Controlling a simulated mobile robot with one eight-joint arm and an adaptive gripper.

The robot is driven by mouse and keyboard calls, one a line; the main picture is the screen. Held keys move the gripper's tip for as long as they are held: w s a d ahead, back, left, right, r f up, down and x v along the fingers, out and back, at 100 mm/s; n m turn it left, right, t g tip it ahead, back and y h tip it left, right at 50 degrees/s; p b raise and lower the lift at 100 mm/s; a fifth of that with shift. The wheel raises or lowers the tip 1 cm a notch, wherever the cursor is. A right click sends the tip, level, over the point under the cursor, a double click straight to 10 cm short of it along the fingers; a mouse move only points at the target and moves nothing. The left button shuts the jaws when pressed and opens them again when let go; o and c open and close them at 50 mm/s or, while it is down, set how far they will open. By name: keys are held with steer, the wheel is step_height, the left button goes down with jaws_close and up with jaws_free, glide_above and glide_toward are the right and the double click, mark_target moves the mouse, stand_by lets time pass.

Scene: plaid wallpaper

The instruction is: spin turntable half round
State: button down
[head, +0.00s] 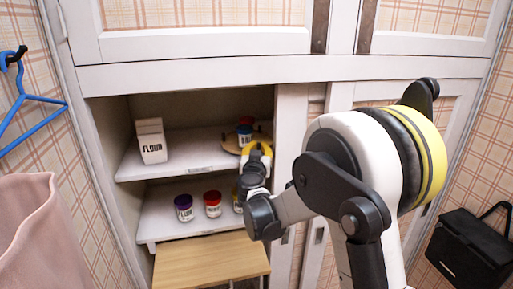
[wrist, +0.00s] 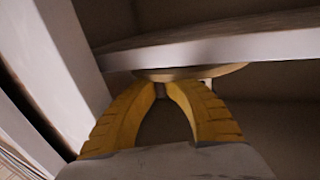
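The turntable (head: 231,143) is a round tan disc on the upper cupboard shelf at its right end. A jar with a red band and blue parts (head: 245,130) stands on it. In the wrist view, the underside and rim of a tan disc (wrist: 190,73) show just past my fingertips. My gripper (head: 258,150) has yellow fingers and is at the disc's front right, covering part of it. In the wrist view, the fingertips of my gripper (wrist: 163,88) are close together at the rim, with a small brownish bit between them. I cannot tell whether they grip it.
A flour carton (head: 151,142) stands left on the upper shelf. Purple (head: 184,207) and red (head: 213,204) lidded jars and a partly hidden yellow one stand below. A wooden board (head: 210,262) juts out underneath. The cupboard's right upright (head: 290,120) is close beside my gripper.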

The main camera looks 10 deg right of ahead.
steer(key=c, duration=1.5)
jaws_free()
steer(key=shift+d, duration=0.1)
steer(key=v, duration=1.2)
